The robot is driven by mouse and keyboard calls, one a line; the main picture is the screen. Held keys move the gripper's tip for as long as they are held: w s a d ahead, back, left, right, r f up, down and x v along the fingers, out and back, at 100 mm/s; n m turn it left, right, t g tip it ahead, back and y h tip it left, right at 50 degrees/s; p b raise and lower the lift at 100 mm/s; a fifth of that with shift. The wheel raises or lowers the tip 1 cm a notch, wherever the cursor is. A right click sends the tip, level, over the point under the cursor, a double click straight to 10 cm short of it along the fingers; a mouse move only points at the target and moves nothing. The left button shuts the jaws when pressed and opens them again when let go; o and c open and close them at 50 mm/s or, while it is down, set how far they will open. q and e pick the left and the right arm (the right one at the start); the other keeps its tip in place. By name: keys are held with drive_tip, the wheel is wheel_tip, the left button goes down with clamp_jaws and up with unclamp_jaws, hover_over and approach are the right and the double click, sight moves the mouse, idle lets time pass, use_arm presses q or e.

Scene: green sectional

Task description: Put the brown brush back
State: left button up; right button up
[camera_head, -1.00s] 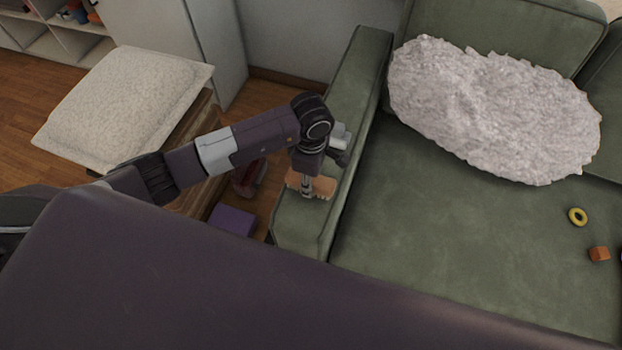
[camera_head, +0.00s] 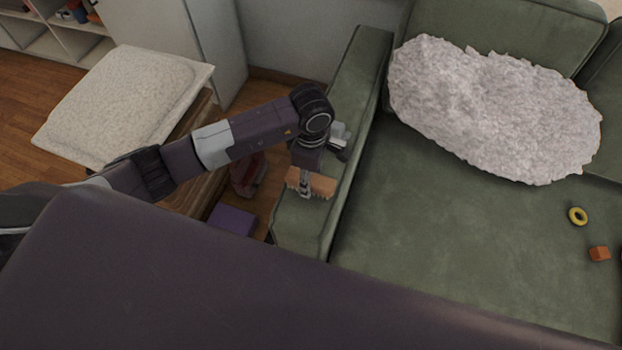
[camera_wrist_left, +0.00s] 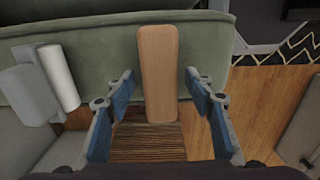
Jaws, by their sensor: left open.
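The brown brush (camera_head: 320,184) lies crosswise on the front part of the sofa's left armrest (camera_head: 300,232). In the left wrist view the brush (camera_wrist_left: 158,60) shows as a long, rounded wooden strip. My left gripper (camera_head: 304,188) is over it, pointing down. In the left wrist view my left gripper (camera_wrist_left: 161,108) is open, with one blue-padded finger on each side of the brush's near end and gaps between. Contact is not visible. My right gripper is not in view.
A pale cushion (camera_head: 125,105) lies on a wooden stand left of the armrest. A purple box (camera_head: 232,220) is on the floor. The seat holds a fluffy cover (camera_head: 490,105), a yellow ring (camera_head: 578,216) and an orange block (camera_head: 599,254). A pale cylinder (camera_wrist_left: 59,78) is near the gripper.

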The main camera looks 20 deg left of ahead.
use_arm(q)
wheel_tip(320, 180, up, 10)
drive_tip(key=b, duration=0.1)
idle(0.7)
